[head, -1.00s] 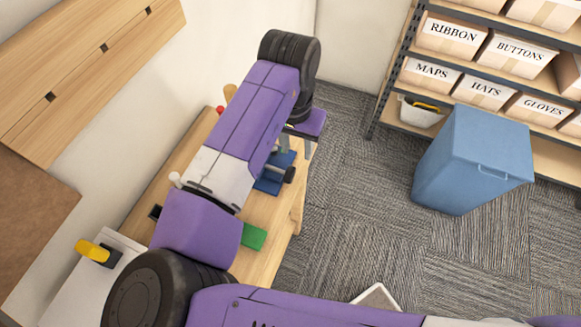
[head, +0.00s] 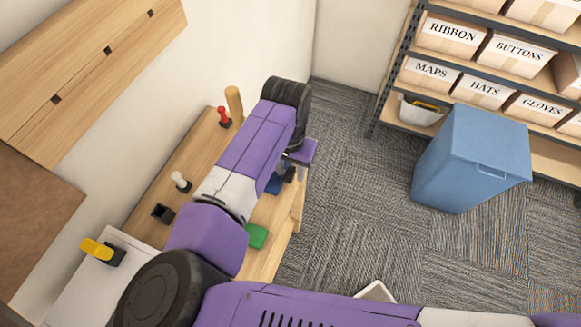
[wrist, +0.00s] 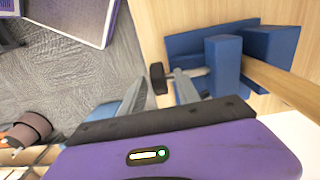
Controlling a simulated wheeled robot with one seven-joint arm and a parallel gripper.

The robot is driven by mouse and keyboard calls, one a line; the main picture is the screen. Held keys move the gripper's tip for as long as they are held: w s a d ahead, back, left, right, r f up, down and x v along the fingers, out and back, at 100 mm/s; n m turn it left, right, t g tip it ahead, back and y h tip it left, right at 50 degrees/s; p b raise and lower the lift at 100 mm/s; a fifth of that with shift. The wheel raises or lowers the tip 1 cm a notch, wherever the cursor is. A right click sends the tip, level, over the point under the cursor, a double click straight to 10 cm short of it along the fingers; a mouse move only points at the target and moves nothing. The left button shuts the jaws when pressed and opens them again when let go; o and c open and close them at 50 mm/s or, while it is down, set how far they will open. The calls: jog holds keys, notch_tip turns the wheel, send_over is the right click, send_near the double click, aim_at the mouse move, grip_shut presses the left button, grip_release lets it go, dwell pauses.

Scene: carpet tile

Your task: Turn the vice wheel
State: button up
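The blue vice (wrist: 222,66) is fixed on the wooden bench; its grey screw ends in a small black wheel (wrist: 157,78) on the bench's open side. In the head view the vice (head: 273,184) is mostly hidden by my arm, and the dark wheel (head: 290,174) shows just beneath my gripper (head: 302,152). In the wrist view my gripper (wrist: 160,88) is open. Its two fingers appear on either side of the wheel, close to it. I see no clear contact, and I cannot tell the exact depth between fingers and wheel.
On the bench are a green block (head: 256,236), a white knob (head: 180,181), a red piece (head: 224,117) and an upright wooden handle (head: 234,104). A yellow-handled switch (head: 97,250) is nearer. A blue bin (head: 470,160) and shelves stand right. The carpet between is clear.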

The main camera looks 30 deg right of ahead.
grip_shut()
jog(key=shift+s+a+f+t+h+b, duration=0.1)
jog(key=shift+a+t+h+b, duration=0.05)
jog(key=shift+t+h+b, duration=0.65)
jog(key=t+h+b, duration=0.1)
jog(key=h+b, duration=0.1)
jog(key=b, duration=0.1)
jog(key=shift+a+f, duration=0.1)
jog(key=shift+a, duration=0.05)
jog(key=t+h+b, duration=0.1)
jog(key=b, duration=0.2)
jog(key=shift+s+h, duration=0.1)
jog(key=shift+h, duration=0.2)
jog(key=t+h+b, duration=0.1)
jog(key=b, duration=0.1)
jog(key=shift+a+r+b, duration=0.15)
jog(key=shift+r+b, duration=0.05)
jog(key=shift+b, duration=0.1)
jog(key=shift+r, duration=0.1)
